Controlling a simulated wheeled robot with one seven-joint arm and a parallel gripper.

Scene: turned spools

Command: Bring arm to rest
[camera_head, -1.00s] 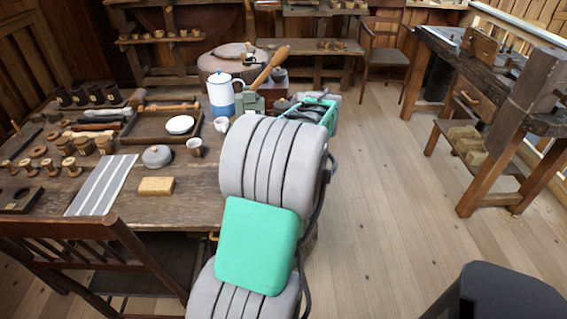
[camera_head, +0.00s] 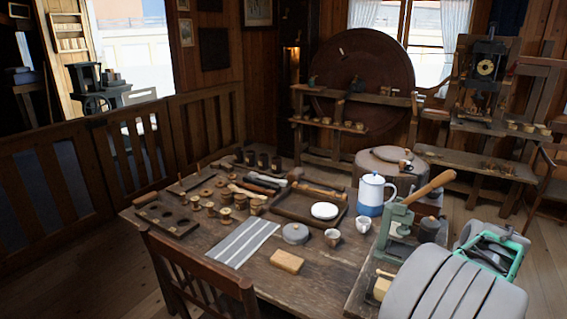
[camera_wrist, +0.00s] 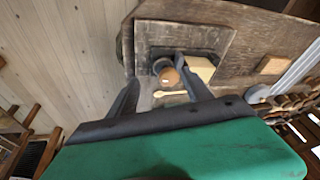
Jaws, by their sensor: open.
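My gripper (camera_wrist: 157,72) shows in the wrist view with its two dark fingers spread apart, open. No object touches the fingers that I can see. Beyond the fingertips, a wooden board (camera_wrist: 225,42) at the end of the worktable bears a pale wooden block (camera_wrist: 201,68) and a round brown piece (camera_wrist: 169,76). How far the fingertips are from them I cannot tell. In the head view my grey arm fills the lower right corner, over the right end of the worktable (camera_head: 230,290). The gripper's fingers do not show there.
A green press (camera_head: 396,228) with a wooden handle, a blue-white pot (camera_head: 372,193), cups, a tray (camera_head: 280,207) and turned spools (camera_head: 226,199) crowd the table. A chair (camera_head: 190,265) stands at its front. Shelves and a large wheel (camera_head: 362,75) stand behind. Open floor shows left of the fingers in the wrist view.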

